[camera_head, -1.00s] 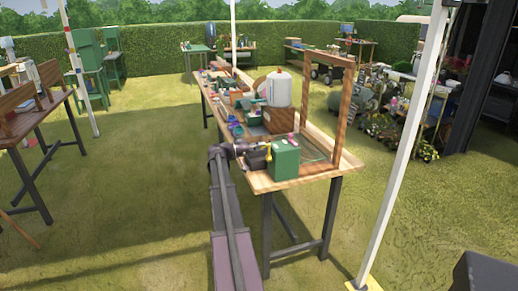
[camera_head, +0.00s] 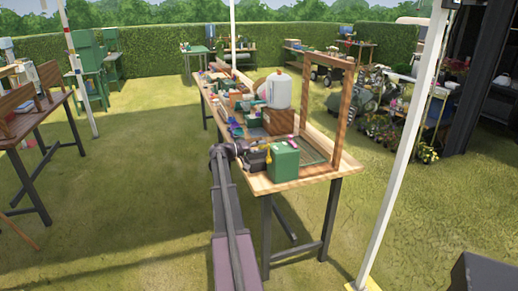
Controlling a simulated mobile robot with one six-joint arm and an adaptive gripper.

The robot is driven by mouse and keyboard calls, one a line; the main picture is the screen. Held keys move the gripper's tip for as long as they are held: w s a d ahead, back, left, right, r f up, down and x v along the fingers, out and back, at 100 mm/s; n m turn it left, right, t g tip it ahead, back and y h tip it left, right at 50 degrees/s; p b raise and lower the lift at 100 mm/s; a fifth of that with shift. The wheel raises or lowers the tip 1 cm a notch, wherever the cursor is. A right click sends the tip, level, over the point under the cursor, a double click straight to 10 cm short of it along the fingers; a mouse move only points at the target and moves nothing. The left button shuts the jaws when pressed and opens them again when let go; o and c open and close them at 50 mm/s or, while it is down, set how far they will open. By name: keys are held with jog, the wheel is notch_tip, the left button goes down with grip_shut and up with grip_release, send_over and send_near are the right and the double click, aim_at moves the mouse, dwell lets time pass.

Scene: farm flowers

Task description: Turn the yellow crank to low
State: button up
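The yellow crank (camera_head: 268,154) is a small yellow piece on the left side of a green box (camera_head: 285,161) at the near end of the long wooden table. My gripper (camera_head: 262,148) is at the end of my dark arm, which reaches in from below. Its tip is right beside the crank, overlapping it in this view. I cannot tell whether it touches the crank or whether its fingers are open or shut. The crank's setting and any markings are too small to read.
A wooden frame (camera_head: 342,110) stands on the table (camera_head: 320,172) behind the box. A white jug (camera_head: 278,90) sits on a brown crate (camera_head: 279,121). Several small items crowd the table farther back. A white pole (camera_head: 405,150) stands to the right. Grass left of the table is clear.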

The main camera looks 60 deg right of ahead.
jog(key=shift+w+a, duration=0.1)
jog(key=shift+a, duration=0.1)
dwell(0.5)
jog(key=w+a+f+n+t+y+p, duration=0.2)
jog(key=w+a+t, duration=0.15)
jog(key=a, duration=0.95)
jog(key=w+a+f+n+t+y+p, duration=0.2)
jog(key=w+a, duration=0.3)
jog(key=a, duration=0.7)
jog(key=w+a+f+n+t+y+p, duration=0.1)
jog(key=w+a+f+n+t+p, duration=0.2)
jog(key=a, duration=1)
jog(key=s+a+n+t+y+p, duration=0.1)
jog(key=s+a+n+y+p, duration=0.1)
jog(key=a, duration=1.6)
jog(key=s+a+n+t+y+p, duration=0.1)
jog(key=a+y, duration=0.5)
jog(key=a, duration=1.3)
jog(key=s+n+p, duration=0.1)
jog(key=s+n, duration=0.1)
jog(key=n, duration=0.1)
jog(key=shift+s+r+y, duration=0.2)
jog(key=shift+r+y, duration=0.05)
jog(key=shift+y, duration=0.05)
jog(key=shift+t, duration=0.25)
jog(key=shift+c, duration=0.8)
